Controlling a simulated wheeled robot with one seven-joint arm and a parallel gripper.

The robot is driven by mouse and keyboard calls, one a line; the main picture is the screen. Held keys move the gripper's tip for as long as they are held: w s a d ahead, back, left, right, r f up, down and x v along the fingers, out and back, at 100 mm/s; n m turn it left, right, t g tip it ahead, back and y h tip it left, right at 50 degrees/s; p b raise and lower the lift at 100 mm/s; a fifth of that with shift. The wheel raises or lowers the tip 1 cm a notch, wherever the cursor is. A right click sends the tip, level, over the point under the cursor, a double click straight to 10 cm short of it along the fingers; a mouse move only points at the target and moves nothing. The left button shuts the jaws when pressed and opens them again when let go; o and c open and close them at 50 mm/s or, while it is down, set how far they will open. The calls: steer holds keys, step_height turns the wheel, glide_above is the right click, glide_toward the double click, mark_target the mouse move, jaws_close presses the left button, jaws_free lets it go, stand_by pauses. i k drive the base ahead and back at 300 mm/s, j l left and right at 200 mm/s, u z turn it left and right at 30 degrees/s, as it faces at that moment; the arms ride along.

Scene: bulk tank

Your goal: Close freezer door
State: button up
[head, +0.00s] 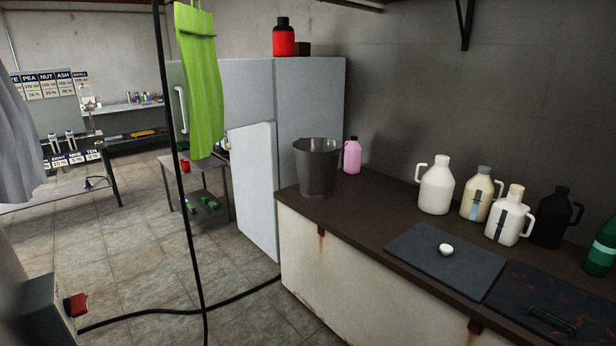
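A tall pale grey fridge-freezer (311,100) stands against the wall behind the far end of the counter. Its upper front (245,90) looks shut and has a white vertical handle (181,108) at its left side. A lower door panel (254,190) stands out from the body toward me, swung open. The panel hides most of the lower compartment; a few small items show at its left edge. No handle shows on this panel. My gripper is not in view.
A dark counter (365,217) runs along the right with a metal bucket (317,168), a pink bottle (352,156) and several jugs. A green cloth (200,80) hangs near a black pole (184,200). A black cable (150,312) crosses the tiled floor, otherwise largely clear left of the door.

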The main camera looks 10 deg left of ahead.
mark_target(248, 83)
steer(key=i+j+u, duration=0.1)
steer(key=i+u, duration=0.65)
steer(key=i, duration=0.3)
steer(key=i+l+u, duration=0.25)
steer(key=i+u, duration=0.15)
steer(key=i+j, duration=0.5)
steer(key=i, duration=0.25)
steer(key=i+j, duration=0.55)
steer(key=i, duration=0.15)
steer(key=l+z, duration=0.05)
